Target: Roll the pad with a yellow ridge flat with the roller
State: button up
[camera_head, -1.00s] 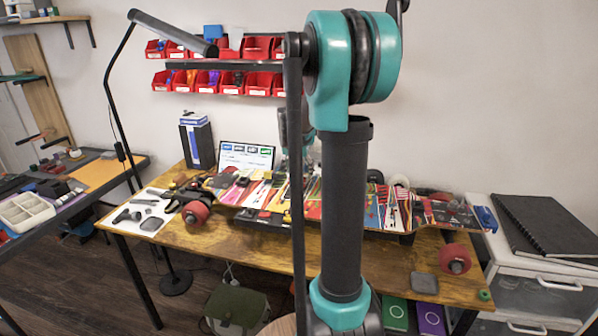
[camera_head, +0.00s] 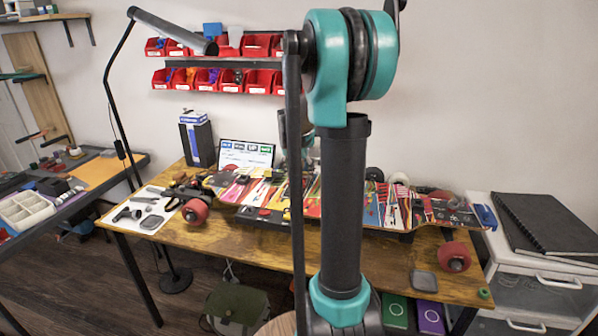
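A long skateboard (camera_head: 385,210) with a colourful printed deck lies across the wooden table (camera_head: 330,262). Small coloured pieces lie along its left half, too small to tell apart, and I cannot pick out a pad with a yellow ridge. On a light mat (camera_head: 164,198) at the table's left end lie several dark grey tools (camera_head: 127,214); I cannot tell whether one is the roller. My arm stands in front of the middle of the board and hides part of it. My gripper is not visible; whether it holds anything cannot be seen.
Red bins (camera_head: 215,80) hang on the back wall. A lamp (camera_head: 172,30) arches over the table's left side. A screen (camera_head: 246,154) and a dark box (camera_head: 196,139) stand behind the board. A grey square (camera_head: 424,281) lies at the right front. The front strip of the table is mostly clear.

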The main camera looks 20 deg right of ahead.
aim_at(296, 171)
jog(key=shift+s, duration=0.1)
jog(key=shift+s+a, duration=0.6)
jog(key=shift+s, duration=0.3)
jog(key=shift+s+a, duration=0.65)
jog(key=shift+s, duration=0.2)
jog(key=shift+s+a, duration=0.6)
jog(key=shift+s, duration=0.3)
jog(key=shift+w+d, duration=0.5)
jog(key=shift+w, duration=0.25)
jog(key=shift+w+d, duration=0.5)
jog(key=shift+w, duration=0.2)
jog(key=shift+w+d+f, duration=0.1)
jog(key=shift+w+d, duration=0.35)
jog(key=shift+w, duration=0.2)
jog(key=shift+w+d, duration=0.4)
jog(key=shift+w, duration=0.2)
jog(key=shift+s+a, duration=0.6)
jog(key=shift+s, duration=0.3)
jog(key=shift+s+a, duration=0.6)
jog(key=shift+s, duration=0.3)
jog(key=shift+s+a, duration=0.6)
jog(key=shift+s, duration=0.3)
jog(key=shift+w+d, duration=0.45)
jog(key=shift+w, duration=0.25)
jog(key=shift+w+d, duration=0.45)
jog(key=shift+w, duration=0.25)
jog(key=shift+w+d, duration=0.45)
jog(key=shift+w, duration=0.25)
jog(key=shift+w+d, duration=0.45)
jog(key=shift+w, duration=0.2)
